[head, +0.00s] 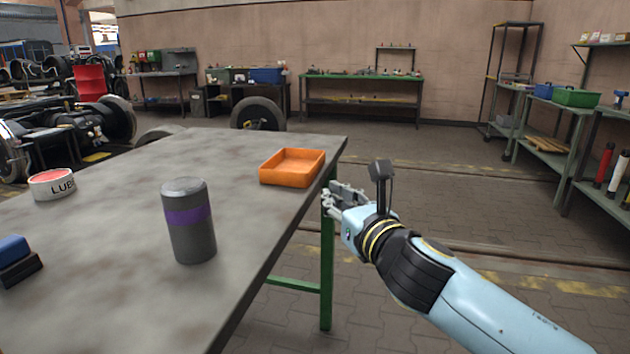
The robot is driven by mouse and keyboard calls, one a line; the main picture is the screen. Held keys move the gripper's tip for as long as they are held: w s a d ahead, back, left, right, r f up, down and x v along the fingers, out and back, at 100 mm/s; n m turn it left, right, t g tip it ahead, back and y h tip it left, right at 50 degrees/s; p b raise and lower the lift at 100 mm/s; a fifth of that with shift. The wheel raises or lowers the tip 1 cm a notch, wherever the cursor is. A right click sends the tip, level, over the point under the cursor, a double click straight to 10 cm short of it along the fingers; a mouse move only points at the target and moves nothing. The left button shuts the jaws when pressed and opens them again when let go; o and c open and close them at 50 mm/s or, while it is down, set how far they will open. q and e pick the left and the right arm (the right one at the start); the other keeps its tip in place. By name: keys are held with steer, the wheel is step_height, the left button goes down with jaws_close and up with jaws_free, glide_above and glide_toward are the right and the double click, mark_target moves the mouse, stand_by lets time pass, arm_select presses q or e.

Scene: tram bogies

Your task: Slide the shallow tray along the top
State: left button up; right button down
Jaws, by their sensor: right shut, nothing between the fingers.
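The shallow tray is an orange open box (293,167). It sits flat on the grey worktable top (125,245), near the table's right edge and far corner. It looks empty. My right gripper (330,196) is just off that edge, to the right of the tray and slightly nearer me. It is shut with nothing between its fingers, and a gap shows between it and the tray. My left gripper is not in view.
A grey cylinder with a purple band (188,222) stands on the table nearer me. A lube tin (51,184) and a blue-and-black block (17,260) are at the left. The tabletop left of the tray is clear.

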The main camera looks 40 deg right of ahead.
mark_target(309, 175)
steer(key=w, duration=0.2)
steer(key=w+d, duration=0.1)
steer(key=w, duration=0.4)
steer(key=shift+w+d, duration=0.2)
steer(key=shift+w, duration=0.2)
steer(key=w, duration=0.1)
steer(key=w+p, duration=0.1)
steer(key=w, duration=0.1)
steer(key=shift+w+d+r, duration=0.1)
steer(key=shift+w+d, duration=0.2)
steer(key=shift+d, duration=0.05)
steer(key=shift+w, duration=0.45)
steer(key=shift+s+d, duration=0.1)
